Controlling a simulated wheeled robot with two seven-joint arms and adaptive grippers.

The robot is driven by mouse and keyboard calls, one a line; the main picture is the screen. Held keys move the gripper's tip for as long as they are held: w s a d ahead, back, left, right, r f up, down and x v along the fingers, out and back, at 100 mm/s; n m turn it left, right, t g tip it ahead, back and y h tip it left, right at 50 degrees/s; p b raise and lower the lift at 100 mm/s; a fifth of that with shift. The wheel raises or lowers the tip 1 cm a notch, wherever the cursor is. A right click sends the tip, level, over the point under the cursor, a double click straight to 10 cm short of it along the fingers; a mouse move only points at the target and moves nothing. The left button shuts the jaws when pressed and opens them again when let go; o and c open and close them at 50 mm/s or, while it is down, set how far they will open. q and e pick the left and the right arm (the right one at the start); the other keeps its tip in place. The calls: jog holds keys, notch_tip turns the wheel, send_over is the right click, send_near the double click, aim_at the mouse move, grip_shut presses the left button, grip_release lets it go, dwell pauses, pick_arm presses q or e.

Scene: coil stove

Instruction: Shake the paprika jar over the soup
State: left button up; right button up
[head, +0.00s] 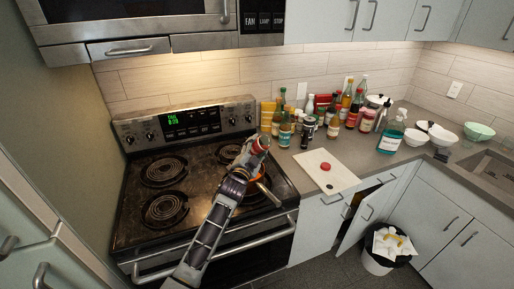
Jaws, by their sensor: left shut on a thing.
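My left gripper (250,155) is above the right side of the stove and is shut on a small jar (262,143) with a red part showing. I take it for the paprika jar; its label and opening are too small to read. An orange pot (268,186), likely with the soup, sits on the front right burner, just below the gripper. My arm covers much of the pot, and its contents are hard to see. A red lid (325,166) lies on the white cutting board (340,178). My right gripper is out of view.
The stove (130,215) has bare coil burners on its left. Several bottles and jars (320,115) crowd the counter behind the board. A soap bottle (391,134) and bowls (415,137) stand further right. A cabinet door (362,215) hangs open beside a trash bin (378,264).

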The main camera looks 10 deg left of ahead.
pick_arm(q)
jog(key=shift+r+p, duration=0.35)
jog(key=shift+r, duration=0.25)
jog(key=shift+r+p, duration=0.4)
jog(key=shift+r, duration=0.65)
notch_tip(320, 180, down, 5)
jog(key=b, duration=0.3)
jog(key=shift+r, duration=0.2)
jog(key=shift+d, duration=0.1)
